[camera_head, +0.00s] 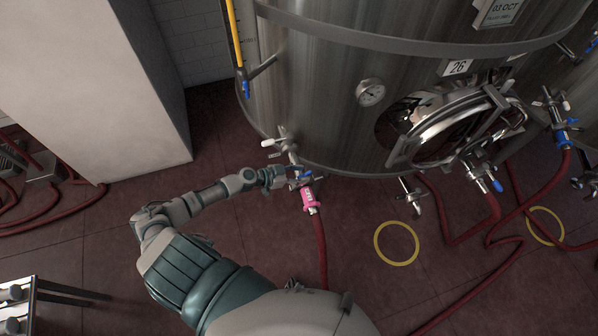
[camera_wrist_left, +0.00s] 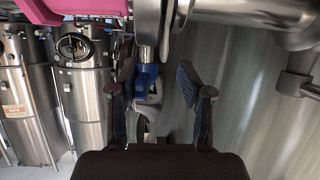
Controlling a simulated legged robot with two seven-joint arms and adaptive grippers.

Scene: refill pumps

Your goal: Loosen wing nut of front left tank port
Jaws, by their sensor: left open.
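The front left tank port (camera_head: 283,143) sticks out low on the big steel tank, with a red hose (camera_head: 320,250) hanging below it. A pink tag (camera_head: 309,199) sits on the hose end; a pink part (camera_wrist_left: 90,7) also shows at the top of the left wrist view. The blue wing nut (camera_wrist_left: 146,78) is on the clamp at the joint. My left gripper (camera_head: 284,177) is at this joint, left of the hose. In the left wrist view my left gripper (camera_wrist_left: 156,76) is open, its fingers on either side of the blue wing nut. Contact cannot be told. My right gripper is out of view.
The steel tank (camera_head: 320,100) stands close behind the port. A round open manway (camera_head: 450,130) and other valves with hoses lie to the right. A yellow ring (camera_head: 396,243) is on the floor. A white cabinet (camera_head: 90,80) stands at the left.

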